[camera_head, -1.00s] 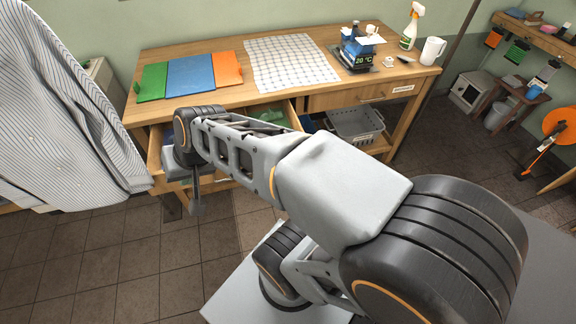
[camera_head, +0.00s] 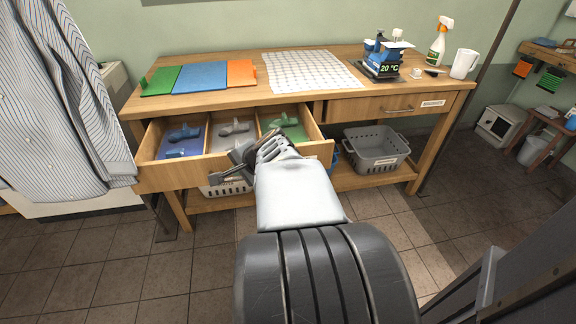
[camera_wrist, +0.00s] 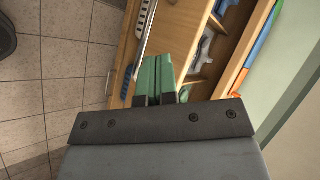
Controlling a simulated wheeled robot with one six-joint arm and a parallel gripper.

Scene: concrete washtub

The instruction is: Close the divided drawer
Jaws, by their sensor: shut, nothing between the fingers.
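The divided drawer (camera_head: 236,173) of the wooden bench stands pulled out at the left. Thin walls split it into three compartments, holding a blue, a grey and a green item, each on a lining. In the wrist view the green-tipped fingers (camera_wrist: 155,78) are together and empty, over or close to the drawer's front panel (camera_wrist: 124,60).
The bench top (camera_head: 290,95) carries coloured mats (camera_head: 200,76), a white gridded sheet (camera_head: 300,72), a blue device (camera_head: 382,58), a spray bottle (camera_head: 438,45) and a mug (camera_head: 464,64). A shut drawer (camera_head: 395,106) and a grey basket (camera_head: 375,150) are at the right. Striped cloth (camera_head: 60,110) hangs left.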

